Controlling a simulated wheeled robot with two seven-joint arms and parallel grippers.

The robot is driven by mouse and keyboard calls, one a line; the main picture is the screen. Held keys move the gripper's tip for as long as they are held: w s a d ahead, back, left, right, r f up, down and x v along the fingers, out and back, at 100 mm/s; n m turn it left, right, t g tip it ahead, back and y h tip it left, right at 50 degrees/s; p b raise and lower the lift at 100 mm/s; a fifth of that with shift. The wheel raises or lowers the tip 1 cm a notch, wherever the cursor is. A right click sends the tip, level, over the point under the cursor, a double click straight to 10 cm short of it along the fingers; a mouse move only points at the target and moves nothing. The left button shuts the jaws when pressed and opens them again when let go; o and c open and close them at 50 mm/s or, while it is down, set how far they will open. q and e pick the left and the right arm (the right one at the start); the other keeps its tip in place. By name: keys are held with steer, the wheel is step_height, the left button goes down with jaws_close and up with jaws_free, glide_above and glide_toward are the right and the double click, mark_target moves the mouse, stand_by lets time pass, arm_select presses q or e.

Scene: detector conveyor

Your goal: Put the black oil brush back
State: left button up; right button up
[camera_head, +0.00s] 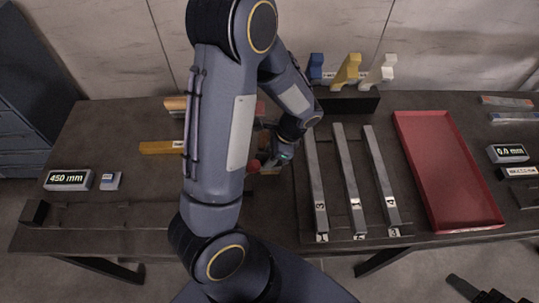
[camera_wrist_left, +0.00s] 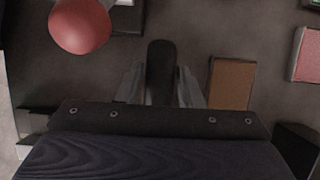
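My left gripper (camera_head: 279,160) is low over the middle of the table, mostly hidden in the head view behind my own arm. In the left wrist view, its two grey fingers (camera_wrist_left: 160,92) lie close against both sides of a dark, round-ended piece (camera_wrist_left: 160,62), which looks like the handle of the black oil brush. The brush's bristle end is not visible. At the back stands a dark holder (camera_head: 345,104) with blue (camera_head: 316,68), yellow (camera_head: 347,71) and white (camera_head: 380,74) handles. A dark shape in the bottom right corner may be my right gripper (camera_head: 488,294); its fingers are unclear.
Several long grey bars (camera_head: 347,185) lie right of my left gripper, then an empty red tray (camera_head: 431,135). A yellow-orange block (camera_head: 160,147) and a 450 mm display (camera_head: 68,180) are at left. A red ball (camera_wrist_left: 80,24) and brown block (camera_wrist_left: 231,83) flank the fingers.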

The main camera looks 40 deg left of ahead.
arm_select(q)
steer(key=shift+o, duration=1.4)
steer(key=v, duration=1.2)
steer(key=s+d+r+n+t+h, duration=0.2)
steer(key=s+r+n+t+h, duration=0.1)
steer(key=s+n, duration=0.3)
steer(key=s+d+r+n+t+h, duration=0.3)
steer(key=s+r+n+t+h, duration=0.1)
steer(key=s, duration=0.5)
steer(key=shift+d+r+n+t, duration=0.2)
steer(key=shift+r+n+t, duration=0.3)
steer(key=shift+n+t, duration=0.35)
